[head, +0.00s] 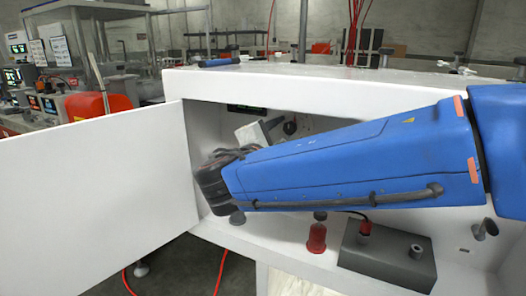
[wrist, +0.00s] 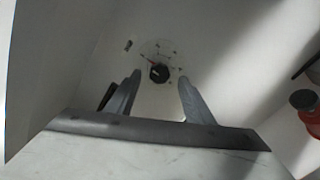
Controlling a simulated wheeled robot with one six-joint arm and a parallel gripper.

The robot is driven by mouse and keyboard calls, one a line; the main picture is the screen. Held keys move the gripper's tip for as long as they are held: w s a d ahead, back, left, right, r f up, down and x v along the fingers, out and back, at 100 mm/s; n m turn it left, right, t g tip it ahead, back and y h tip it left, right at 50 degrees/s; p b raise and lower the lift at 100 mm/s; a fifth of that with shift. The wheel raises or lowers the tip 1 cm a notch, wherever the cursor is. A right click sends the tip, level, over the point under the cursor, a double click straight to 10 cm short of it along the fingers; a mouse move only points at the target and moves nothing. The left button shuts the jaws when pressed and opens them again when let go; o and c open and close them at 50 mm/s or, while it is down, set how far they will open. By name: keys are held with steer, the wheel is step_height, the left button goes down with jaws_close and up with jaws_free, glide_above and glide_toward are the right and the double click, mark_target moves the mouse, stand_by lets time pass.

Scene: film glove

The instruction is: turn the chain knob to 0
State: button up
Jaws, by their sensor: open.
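The chain knob seems to be the small black round knob (wrist: 159,72) on a pale dial in the wrist view, with small marks around it and a red pointer mark at its upper left. The marks are too small to read. My gripper (wrist: 160,82) is open, its two grey fingers on either side of the knob in the picture, with a gap on each side. I cannot tell how far the fingertips are from the panel. In the head view my blue arm reaches into the white cabinet (head: 300,76); a dark round knob (head: 290,127) shows above it, and my gripper is mostly hidden.
The cabinet's white door (head: 95,185) stands open at left. A red knob-like part (head: 317,238) and a grey box (head: 388,255) with a red plug and cable sit below my arm.

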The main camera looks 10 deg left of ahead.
steer(key=v, duration=1.1)
steer(key=shift+s+a, duration=0.15)
steer(key=shift+s, duration=0.25)
